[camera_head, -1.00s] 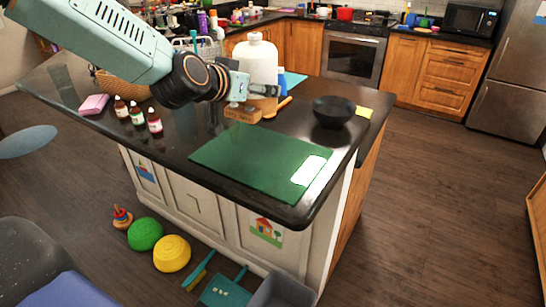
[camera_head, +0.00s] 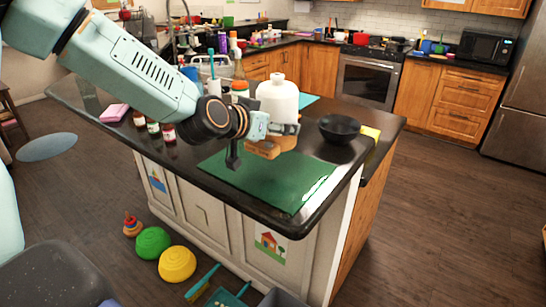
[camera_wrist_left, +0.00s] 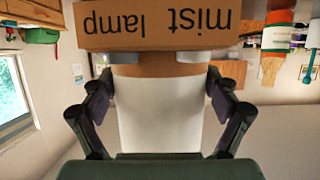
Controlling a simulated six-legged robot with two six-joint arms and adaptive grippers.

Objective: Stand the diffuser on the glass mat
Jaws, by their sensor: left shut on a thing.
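The diffuser (camera_head: 277,99) has a white bottle-like body and a wooden base lettered "mist lamp". My left gripper (camera_head: 284,129) is shut on it low on the body, just above the base. The diffuser is upright and appears raised over the far part of the green glass mat (camera_head: 286,188), though its exact height is hard to tell. In the left wrist view the diffuser (camera_wrist_left: 158,115) sits between both fingers of my left gripper (camera_wrist_left: 163,92), its lettering upside down. The arm hides part of the mat. My right gripper is out of view.
A black bowl (camera_head: 339,129) stands right of the mat, beside a yellow cloth-like item (camera_head: 370,133). Taller bottles stand behind the arm. The mat's visible surface is clear.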

